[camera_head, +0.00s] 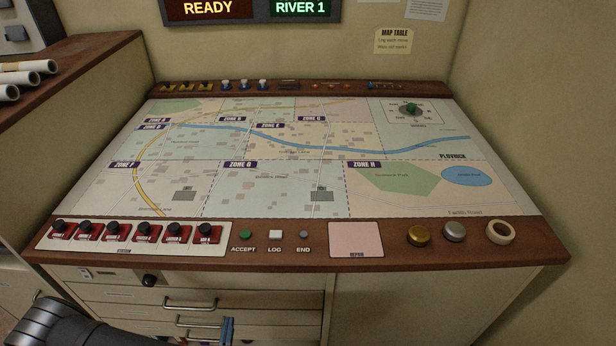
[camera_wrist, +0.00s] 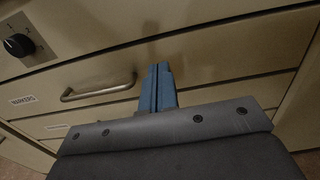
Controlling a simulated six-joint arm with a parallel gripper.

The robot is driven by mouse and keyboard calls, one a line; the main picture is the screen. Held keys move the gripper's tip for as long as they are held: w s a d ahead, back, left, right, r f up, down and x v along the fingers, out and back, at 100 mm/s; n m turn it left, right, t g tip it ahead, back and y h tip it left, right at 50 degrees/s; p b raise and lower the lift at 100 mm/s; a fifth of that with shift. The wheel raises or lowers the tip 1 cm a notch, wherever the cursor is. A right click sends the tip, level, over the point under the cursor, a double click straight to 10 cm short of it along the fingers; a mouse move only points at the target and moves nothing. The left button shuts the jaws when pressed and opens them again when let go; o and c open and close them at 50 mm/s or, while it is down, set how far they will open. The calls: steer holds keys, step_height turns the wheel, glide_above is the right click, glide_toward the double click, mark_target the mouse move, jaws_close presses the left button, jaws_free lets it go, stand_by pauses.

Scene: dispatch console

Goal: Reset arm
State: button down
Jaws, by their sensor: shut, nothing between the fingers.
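My gripper (camera_head: 228,328) shows at the bottom of the head view, low in front of the drawers under the map table. Its blue fingers are together with nothing between them. In the wrist view my gripper (camera_wrist: 157,84) points at the drawer fronts, to the right of a metal drawer handle (camera_wrist: 98,88). I cannot tell whether the fingertips touch the drawer front. My dark arm reaches in from the lower left of the head view.
The map table (camera_head: 300,258) has a raised wooden front edge with red-based black knobs, ACCEPT (camera_head: 246,235), LOG and END buttons, a pink pad (camera_head: 356,240), gold and silver discs and a tape roll (camera_head: 500,232). A black dial (camera_head: 150,280) and drawer handles (camera_head: 190,303) protrude below.

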steer(key=shift+w, duration=3.85)
steer(key=shift+s, duration=0.15)
steer(key=s, duration=1.1)
steer(key=shift+w, duration=0.2)
glide_toward(235, 292)
steer(key=shift+w+a, duration=0.15)
steer(key=shift+w, duration=2.05)
